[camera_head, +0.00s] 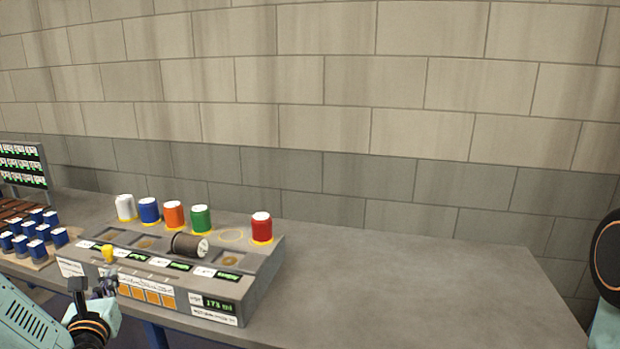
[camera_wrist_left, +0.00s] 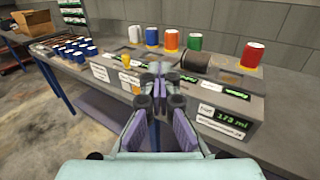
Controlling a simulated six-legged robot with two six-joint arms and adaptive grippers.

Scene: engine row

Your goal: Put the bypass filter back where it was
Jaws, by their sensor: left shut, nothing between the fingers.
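A dark cylinder (camera_head: 189,245) with a pale end lies on its side on the grey console (camera_head: 262,285). It also shows in the left wrist view (camera_wrist_left: 197,61). Behind it stand white (camera_head: 125,207), blue (camera_head: 149,210), orange (camera_head: 174,215), green (camera_head: 201,219) and red (camera_head: 262,228) canisters. An empty yellow ring (camera_head: 231,236) lies between green and red. I cannot read which one is the bypass filter. My left gripper (camera_head: 106,284) is shut and empty at the console's front, apart from the cylinder; its fingers show in the left wrist view (camera_wrist_left: 159,76). My right gripper is out of view.
A small yellow knob (camera_head: 108,253) stands on the console's left part. Several blue parts (camera_head: 37,229) stand on a board at left, by a display panel (camera_head: 22,165). The table (camera_head: 420,290) is clear to the right. A block wall rises behind.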

